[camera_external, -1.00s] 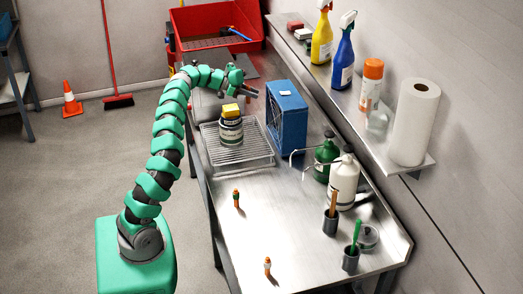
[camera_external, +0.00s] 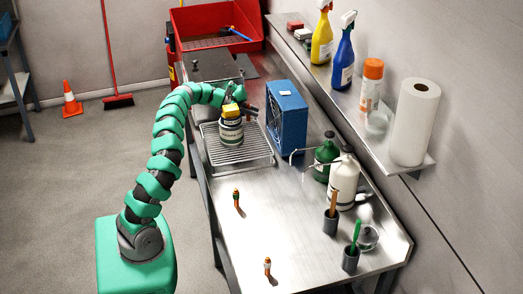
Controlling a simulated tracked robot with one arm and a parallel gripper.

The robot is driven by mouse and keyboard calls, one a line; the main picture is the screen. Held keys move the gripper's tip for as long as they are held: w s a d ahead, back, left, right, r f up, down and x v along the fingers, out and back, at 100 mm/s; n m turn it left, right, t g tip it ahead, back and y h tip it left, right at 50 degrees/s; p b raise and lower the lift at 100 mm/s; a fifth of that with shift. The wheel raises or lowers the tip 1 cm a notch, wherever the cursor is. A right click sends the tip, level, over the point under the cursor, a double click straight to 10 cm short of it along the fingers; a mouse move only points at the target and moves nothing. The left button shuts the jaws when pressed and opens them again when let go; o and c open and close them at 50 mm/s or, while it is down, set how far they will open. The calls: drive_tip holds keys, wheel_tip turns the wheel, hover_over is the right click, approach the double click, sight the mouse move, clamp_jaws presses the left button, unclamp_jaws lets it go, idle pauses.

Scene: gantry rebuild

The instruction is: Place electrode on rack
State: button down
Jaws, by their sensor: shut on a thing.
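The wire rack (camera_external: 238,157) lies on the steel bench, left of the blue box. A can (camera_external: 230,132) with a yellow block (camera_external: 231,111) on top stands on its far part. My gripper (camera_external: 248,109) is beyond and just right of the can, near the rack's far edge. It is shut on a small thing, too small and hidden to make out. Two small orange upright pieces, one with a green top (camera_external: 236,198) and one paler (camera_external: 267,266), stand apart on the near bench. I cannot tell which piece is the electrode.
The blue box (camera_external: 286,116) stands close to the right of my gripper. Green (camera_external: 326,158) and white (camera_external: 343,182) bottles and two dark cups with sticks (camera_external: 331,221) (camera_external: 350,259) line the right side. The near left bench is mostly clear. A red bin (camera_external: 212,32) is at the back.

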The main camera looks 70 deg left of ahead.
drive_tip(key=shift+f, duration=1)
drive_tip(key=shift+f, duration=0.15)
drive_tip(key=c, duration=1.2)
unclamp_jaws()
drive_tip(key=v, duration=0.3)
drive_tip(key=shift+s+a+r, duration=0.1)
drive_tip(key=shift+s+r, duration=0.05)
drive_tip(key=shift+r, duration=0.15)
wheel_tip(320, 180, up, 7)
drive_tip(key=shift+f, duration=0.2)
